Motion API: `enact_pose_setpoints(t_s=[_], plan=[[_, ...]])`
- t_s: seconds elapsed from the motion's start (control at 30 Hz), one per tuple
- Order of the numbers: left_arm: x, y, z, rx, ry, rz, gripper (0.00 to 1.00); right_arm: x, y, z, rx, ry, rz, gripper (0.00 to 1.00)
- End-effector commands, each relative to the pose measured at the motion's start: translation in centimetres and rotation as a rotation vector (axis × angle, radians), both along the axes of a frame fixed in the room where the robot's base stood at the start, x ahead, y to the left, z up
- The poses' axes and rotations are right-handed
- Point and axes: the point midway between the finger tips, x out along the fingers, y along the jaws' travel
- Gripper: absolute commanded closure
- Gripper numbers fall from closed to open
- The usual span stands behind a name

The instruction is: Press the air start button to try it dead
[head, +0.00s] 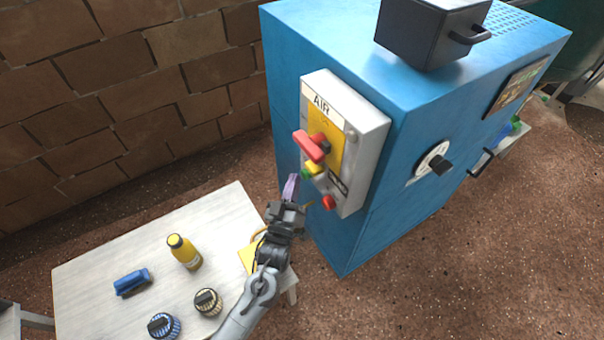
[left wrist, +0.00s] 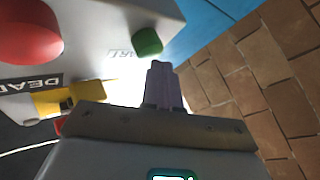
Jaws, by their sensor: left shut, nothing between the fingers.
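The grey AIR panel (head: 366,128) is on the side of a blue cabinet (head: 290,60). It carries a red lever handle (head: 308,146), a small green button (head: 305,171), a red button (head: 328,202) and a black label. In the left wrist view, the green button (left wrist: 146,41) sits just beyond my fingertips, beside a faint label that seems to read START upside down. My right gripper is not in view.
A pale table (head: 90,270) holds a yellow bottle (head: 185,252), a blue object (head: 131,282), two ribbed round items and a yellow item (head: 246,260) partly behind my arm. A dark box (head: 425,40) stands on the cabinet. A brick wall (head: 130,110) is behind.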

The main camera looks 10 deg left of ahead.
Motion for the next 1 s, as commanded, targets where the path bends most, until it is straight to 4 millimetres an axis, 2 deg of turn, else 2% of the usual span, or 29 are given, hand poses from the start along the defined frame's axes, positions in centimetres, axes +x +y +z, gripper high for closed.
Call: enact_pose_setpoints(t_s=[0.13, 0.63, 1.0], plan=[[-0.5, 0.5, 0.2, 0.001, -0.001, 0.001, 1.00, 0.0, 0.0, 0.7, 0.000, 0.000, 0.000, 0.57], [-0.9, 0.9, 0.1, 0.001, 0.000, 0.002, 1.00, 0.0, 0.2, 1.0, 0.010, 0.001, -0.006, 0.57], [-3.3, 3.2, 0.3, 0.000, 0.001, 0.002, 1.00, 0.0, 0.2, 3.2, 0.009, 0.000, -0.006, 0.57]])
